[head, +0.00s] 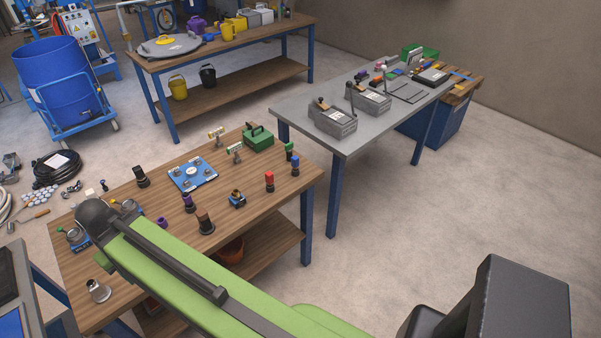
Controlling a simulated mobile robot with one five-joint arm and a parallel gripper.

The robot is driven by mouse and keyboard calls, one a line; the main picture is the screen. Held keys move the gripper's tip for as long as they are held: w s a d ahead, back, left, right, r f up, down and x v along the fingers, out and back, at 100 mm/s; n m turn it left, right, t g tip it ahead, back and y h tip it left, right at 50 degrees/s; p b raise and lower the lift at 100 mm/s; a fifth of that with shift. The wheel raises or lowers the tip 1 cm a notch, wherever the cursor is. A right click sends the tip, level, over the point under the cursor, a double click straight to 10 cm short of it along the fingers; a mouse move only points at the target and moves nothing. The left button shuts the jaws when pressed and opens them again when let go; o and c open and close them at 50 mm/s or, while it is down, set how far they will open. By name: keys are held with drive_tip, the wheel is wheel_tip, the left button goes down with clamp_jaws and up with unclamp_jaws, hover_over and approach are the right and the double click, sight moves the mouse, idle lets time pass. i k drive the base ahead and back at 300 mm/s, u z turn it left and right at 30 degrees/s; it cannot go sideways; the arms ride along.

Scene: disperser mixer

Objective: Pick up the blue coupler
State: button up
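A small dark blue coupler (295,163) stands upright on the wooden workbench (110,196), near its right edge. It is small in the head view, so its details are hard to make out. A green coupler (289,148) stands just behind it, and a red coupler (269,181) stands to its front left. My green arm reaches across the bench's front from the lower right to a dark rounded joint at the left. My gripper cannot be made out beyond that joint. The arm lies well to the left and front of the blue coupler.
A blue plate with fittings (192,174), a green case (258,138), a purple coupler (188,203) and black couplers share the bench. A grey table (290,104) with grey boxes stands behind right. Open floor (430,215) lies to the right.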

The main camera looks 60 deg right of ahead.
sight(295, 160)
drive_tip(key=z, duration=0.2)
drive_tip(key=i, duration=0.85)
drive_tip(key=u, duration=0.1)
